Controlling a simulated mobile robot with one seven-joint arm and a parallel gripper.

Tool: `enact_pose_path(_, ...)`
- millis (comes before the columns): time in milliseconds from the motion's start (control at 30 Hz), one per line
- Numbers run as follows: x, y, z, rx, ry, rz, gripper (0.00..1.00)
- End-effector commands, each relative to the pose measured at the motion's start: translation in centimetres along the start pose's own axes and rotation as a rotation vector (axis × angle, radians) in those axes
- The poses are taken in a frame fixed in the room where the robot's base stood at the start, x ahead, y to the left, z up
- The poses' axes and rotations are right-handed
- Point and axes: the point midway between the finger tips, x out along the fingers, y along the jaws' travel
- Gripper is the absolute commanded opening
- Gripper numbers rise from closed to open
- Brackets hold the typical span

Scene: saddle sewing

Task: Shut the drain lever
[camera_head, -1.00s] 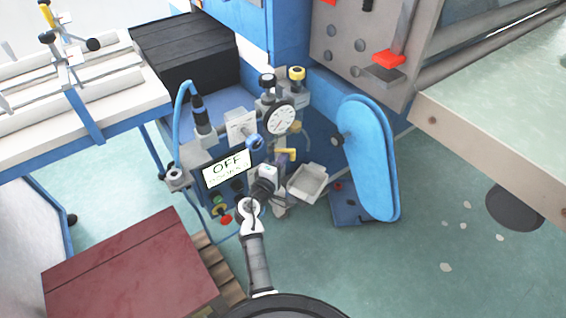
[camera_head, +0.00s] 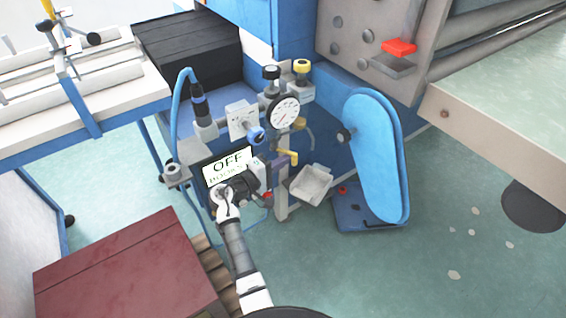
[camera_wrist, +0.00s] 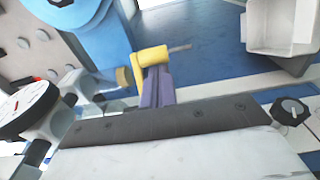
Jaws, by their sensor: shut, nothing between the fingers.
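The drain lever appears to be the small yellow handle (camera_head: 289,155) on the machine, below the round dial; in the wrist view the yellow piece (camera_wrist: 150,56) is L-shaped, with a thin metal pin beside it. My gripper (camera_head: 280,161) is shut and empty, its purple fingers pointing at the yellow handle. In the wrist view the fingertips (camera_wrist: 157,72) overlap the lower edge of the yellow piece. I cannot tell whether they touch it. The lever's pivot is partly hidden by the fingers.
The OFF display (camera_head: 227,167) stands close to my wrist. The dial (camera_head: 284,112) is above the gripper. A pale tray (camera_head: 311,184) is just right of it, and a blue belt cover (camera_head: 373,155) stands further right. A maroon-topped box (camera_head: 120,270) is at the lower left.

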Motion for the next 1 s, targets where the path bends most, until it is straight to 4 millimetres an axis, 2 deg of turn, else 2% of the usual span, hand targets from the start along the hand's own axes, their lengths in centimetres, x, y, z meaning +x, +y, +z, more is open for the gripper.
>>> enact_pose_path(400, -0.25, -0.10, 0.20, 0.000, -0.116, -0.001, 0.00)
enact_pose_path(1000, -0.60, -0.06, 0.15, -0.001, -0.113, -0.002, 0.00)
